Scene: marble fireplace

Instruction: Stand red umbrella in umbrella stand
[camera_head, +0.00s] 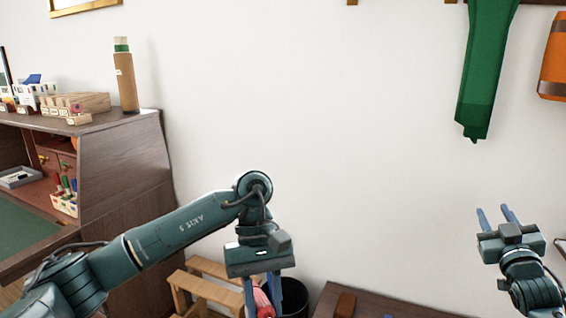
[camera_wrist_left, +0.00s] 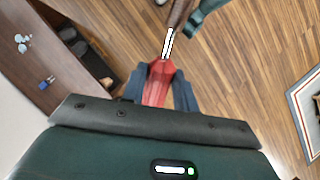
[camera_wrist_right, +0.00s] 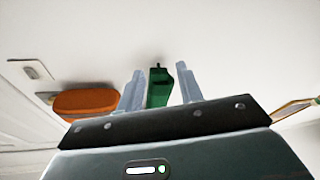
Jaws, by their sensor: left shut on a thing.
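The red umbrella (camera_head: 262,301) is in my left gripper (camera_head: 262,292), low in the head view. In the left wrist view the red umbrella (camera_wrist_left: 158,82) sits between the two fingers of the left gripper (camera_wrist_left: 160,88). Its pale shaft and brown handle extend away from the red part. A dark round container (camera_head: 294,299), which looks like the umbrella stand, shows partly behind the left fingers. I cannot tell whether the umbrella is inside or in front of it. My right gripper (camera_head: 497,217) is open and empty at the right, fingers pointing up.
A wooden stool (camera_head: 205,290) stands left of the dark container. A dark wooden bench (camera_head: 390,306) is to its right. A desk (camera_head: 125,165) with small items fills the left. A green hanging item (camera_head: 487,70) and an orange one (camera_head: 555,60) are on the wall.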

